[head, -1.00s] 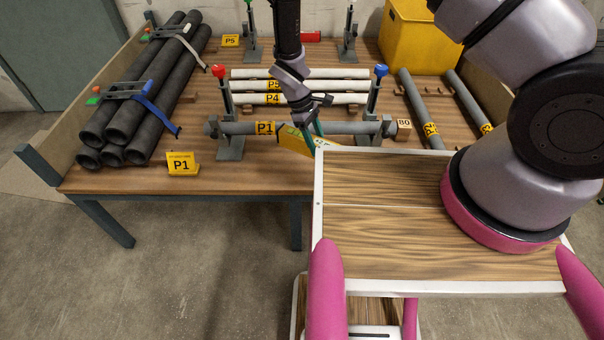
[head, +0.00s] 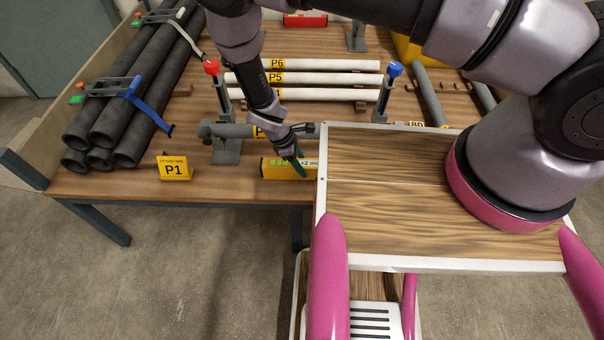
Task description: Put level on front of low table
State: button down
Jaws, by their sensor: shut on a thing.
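The yellow level (head: 275,173), with a green and dark printed label, lies along the front part of the low wooden table (head: 225,181). It runs parallel to the front edge, and its right end meets my own tray top in the picture. My gripper (head: 301,167) points down from above with its dark green fingers shut on the level, right of the level's middle. I cannot tell whether the level's underside touches the table.
A grey pipe on clamp stands (head: 228,148) lies just behind the level. A yellow P1 sign (head: 174,168) stands to the left, beside strapped dark pipes (head: 128,138). White pipes (head: 320,79) lie farther back. The table front between sign and level is clear.

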jog(key=shift+f, duration=2.6)
jog(key=shift+c, duration=1.4)
grip_release()
jog(key=shift+f, duration=0.1)
notch_tip(320, 180, up, 11)
send_over(270, 168)
jog(key=w+d, duration=0.2)
jog(key=d, duration=0.3)
jog(key=shift+w, duration=0.15)
jog(key=shift+r, duration=0.2)
